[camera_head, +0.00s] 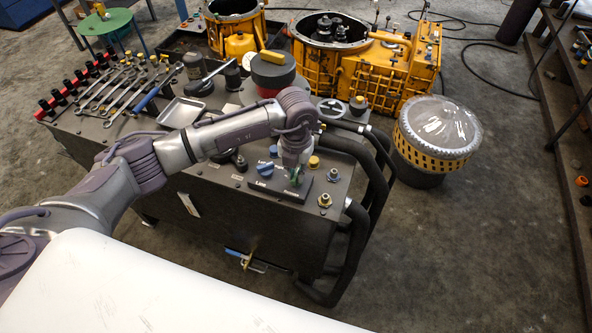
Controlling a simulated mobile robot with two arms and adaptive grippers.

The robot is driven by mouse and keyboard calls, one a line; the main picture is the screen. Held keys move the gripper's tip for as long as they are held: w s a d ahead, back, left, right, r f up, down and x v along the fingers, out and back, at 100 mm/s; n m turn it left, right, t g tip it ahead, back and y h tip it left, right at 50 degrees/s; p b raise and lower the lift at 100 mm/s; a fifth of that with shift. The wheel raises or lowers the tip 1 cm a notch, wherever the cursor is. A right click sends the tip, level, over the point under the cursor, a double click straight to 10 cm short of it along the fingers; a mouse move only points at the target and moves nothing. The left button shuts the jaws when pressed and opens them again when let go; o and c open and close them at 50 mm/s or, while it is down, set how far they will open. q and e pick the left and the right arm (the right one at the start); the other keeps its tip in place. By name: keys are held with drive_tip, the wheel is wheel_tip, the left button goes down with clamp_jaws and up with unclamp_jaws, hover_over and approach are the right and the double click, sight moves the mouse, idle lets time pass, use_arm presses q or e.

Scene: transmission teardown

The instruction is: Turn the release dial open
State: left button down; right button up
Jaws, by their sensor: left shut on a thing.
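A dark control panel (264,193) with small white lettering sits on the near right part of the workbench top (215,165). A blue dial (265,169) stands on the panel's left side. A green dial (295,181) is on its right side, mostly hidden under my left gripper (294,176). The left gripper points down from above and is shut on the green dial. I cannot tell from the lettering which dial is the release one, nor how far the green one is turned. My right gripper is not in view.
Brass fittings (324,201) stand beside the panel. Thick black hoses (378,190) run down the bench's right end. Wrenches (125,93), a metal tray (181,112) and a red-and-black round part (272,73) lie farther back. Yellow housings (372,68) stand behind.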

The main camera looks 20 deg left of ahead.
use_arm(q)
drive_tip(key=shift+n, duration=0.4)
drive_tip(key=shift+n+b, duration=0.4)
drive_tip(key=shift+n, duration=0.5)
drive_tip(key=n, duration=0.3)
drive_tip(key=shift+n+b, duration=0.3)
drive_tip(key=shift+n, duration=0.1)
drive_tip(key=n, duration=0.3)
drive_tip(key=shift+n, duration=0.3)
drive_tip(key=shift+r+n, duration=0.1)
drive_tip(key=shift+n, duration=1.8)
drive_tip(key=shift+w, duration=0.1)
drive_tip(key=c, duration=1.2)
unclamp_jaws()
